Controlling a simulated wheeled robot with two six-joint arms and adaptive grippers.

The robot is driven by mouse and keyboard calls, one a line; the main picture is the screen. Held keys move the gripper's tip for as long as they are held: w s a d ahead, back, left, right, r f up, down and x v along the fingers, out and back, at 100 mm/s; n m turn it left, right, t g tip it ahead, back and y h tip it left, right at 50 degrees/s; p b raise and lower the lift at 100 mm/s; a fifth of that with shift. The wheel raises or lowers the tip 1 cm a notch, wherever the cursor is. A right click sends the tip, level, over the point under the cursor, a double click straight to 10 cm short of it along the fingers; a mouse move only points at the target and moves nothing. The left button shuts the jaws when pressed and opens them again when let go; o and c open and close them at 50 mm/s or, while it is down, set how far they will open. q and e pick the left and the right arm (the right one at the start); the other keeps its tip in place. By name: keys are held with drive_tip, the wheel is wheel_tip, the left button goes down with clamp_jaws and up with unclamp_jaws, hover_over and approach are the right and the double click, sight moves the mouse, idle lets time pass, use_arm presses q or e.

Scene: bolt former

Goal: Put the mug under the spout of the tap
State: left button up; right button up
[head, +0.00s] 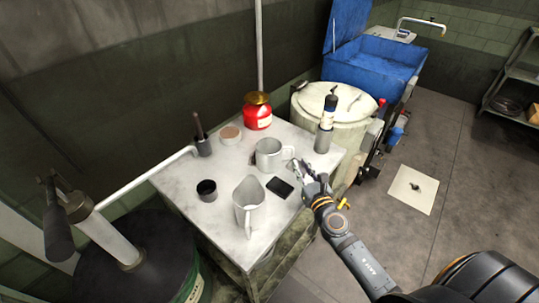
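A grey metal mug (268,153) stands upright on the table, its handle on the right side. My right gripper (297,168) is at the table's right part, just right of the mug and close to its handle. Whether it touches the handle, and whether its fingers are open or shut, is too small to tell. A white pipe (147,181) like a spout runs from a pump on a drum at the left to over the table's left edge. Another bent pipe (421,22) stands at the back right; I cannot tell which is the tap. My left gripper is not in view.
On the table (222,233) stand a pitcher (248,205), a dark cup (207,190), a black flat item (280,187), a red jar (257,113), a round lid (230,134) and a bottle (325,128). A white drum (338,105) stands beyond.

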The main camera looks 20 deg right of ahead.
sight(292, 151)
drive_tip(key=w, duration=0.2)
drive_tip(key=shift+w+d, duration=0.1)
drive_tip(key=shift+w, duration=0.25)
drive_tip(key=shift+w+r, duration=0.1)
drive_tip(key=shift+w, duration=0.6)
drive_tip(key=w, duration=0.4)
drive_tip(key=shift+f+p, duration=0.2)
drive_tip(key=shift+p, duration=0.15)
drive_tip(key=shift+w, duration=0.1)
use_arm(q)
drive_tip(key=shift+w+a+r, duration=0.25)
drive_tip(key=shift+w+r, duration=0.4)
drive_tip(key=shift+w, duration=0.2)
use_arm(e)
drive_tip(key=shift+c, duration=0.2)
clamp_jaws()
